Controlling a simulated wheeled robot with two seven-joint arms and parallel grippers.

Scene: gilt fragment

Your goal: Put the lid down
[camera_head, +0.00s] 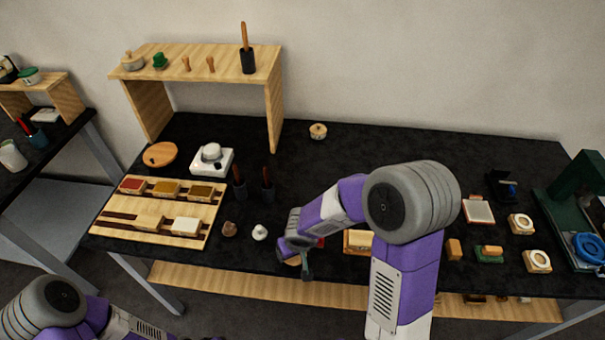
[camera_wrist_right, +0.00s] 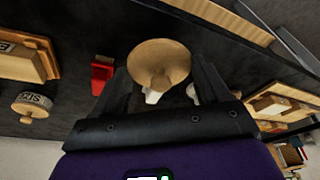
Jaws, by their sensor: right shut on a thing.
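The lid is a pale tan disc with a small knob. In the right wrist view the lid (camera_wrist_right: 160,55) lies between the fingers of my right gripper (camera_wrist_right: 160,88), which is shut on its knob. In the head view the lid (camera_head: 291,262) shows only as a small tan edge under my right gripper (camera_head: 301,262), low near the table's front edge. My own arm hides much of that spot. I cannot tell whether the lid touches the table. My left arm shows at the lower left of the head view, but its gripper is out of view.
A small lidded pot (camera_head: 318,132) stands at the back of the black table (camera_head: 400,155). A white knobbed piece (camera_head: 260,232) and a brown one (camera_head: 229,229) stand left of my gripper. A red thing (camera_wrist_right: 103,73) and a wooden box (camera_head: 357,240) are close on its right.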

